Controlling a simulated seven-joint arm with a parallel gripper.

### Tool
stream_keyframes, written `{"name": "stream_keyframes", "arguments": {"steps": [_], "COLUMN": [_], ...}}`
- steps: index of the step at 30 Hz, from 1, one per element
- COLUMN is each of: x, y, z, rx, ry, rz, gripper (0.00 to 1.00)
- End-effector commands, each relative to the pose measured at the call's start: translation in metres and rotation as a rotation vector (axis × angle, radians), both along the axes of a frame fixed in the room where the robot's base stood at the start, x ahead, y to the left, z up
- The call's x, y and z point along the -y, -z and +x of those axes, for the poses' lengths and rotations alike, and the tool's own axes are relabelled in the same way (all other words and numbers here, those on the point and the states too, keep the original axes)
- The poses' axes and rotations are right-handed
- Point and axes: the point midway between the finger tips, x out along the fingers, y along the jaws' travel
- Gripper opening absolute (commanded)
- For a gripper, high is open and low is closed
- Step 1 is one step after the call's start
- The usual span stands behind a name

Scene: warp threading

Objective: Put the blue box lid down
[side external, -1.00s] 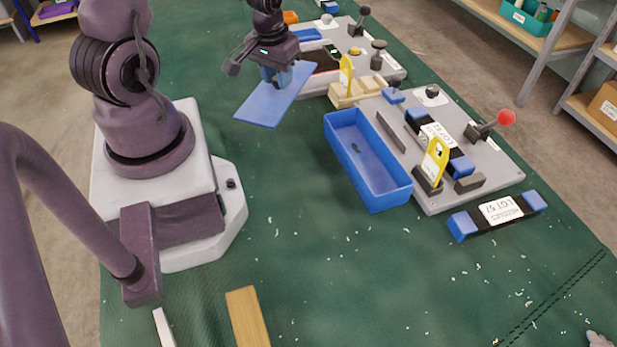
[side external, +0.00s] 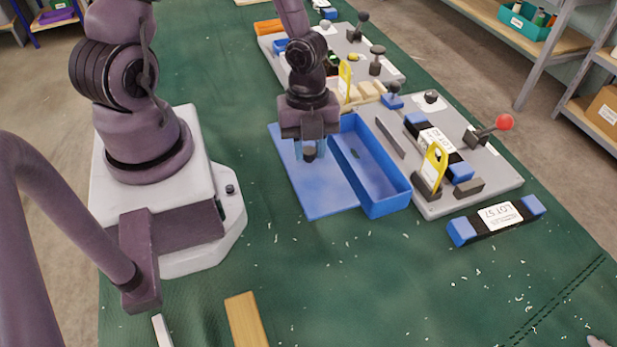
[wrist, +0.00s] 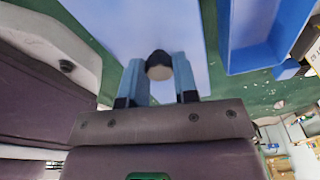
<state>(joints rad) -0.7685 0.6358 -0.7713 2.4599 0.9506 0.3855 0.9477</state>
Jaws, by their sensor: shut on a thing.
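The blue box lid (side external: 325,190) is a flat blue panel just left of the open blue box (side external: 373,172) in the side view. My gripper (side external: 309,157) is above the lid, its fingers shut on the lid's dark round knob. In the wrist view my gripper (wrist: 158,78) has light blue fingers on both sides of the knob (wrist: 159,65), with the lid (wrist: 150,25) behind it. The lid looks nearly level and close to the mat; I cannot tell whether it touches it.
A grey fixture board (side external: 470,185) with a red-knobbed lever (side external: 504,122) and yellow tag (side external: 433,165) stands right of the box. A labelled needle pack (side external: 497,218) lies in front of it. A wooden bar (side external: 246,320) lies near the front.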

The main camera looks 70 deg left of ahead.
Motion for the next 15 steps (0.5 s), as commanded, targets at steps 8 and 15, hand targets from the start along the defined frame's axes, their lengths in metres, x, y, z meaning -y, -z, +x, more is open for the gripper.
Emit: {"name": "stream_keyframes", "arguments": {"steps": [8, 15], "x": [0.001, 0.001], "y": [0.026, 0.05], "z": [0.0, 0.0], "rx": [-0.002, -0.001], "ry": [-0.002, 0.0], "rz": [-0.002, 0.0], "gripper": [0.0, 0.0]}}
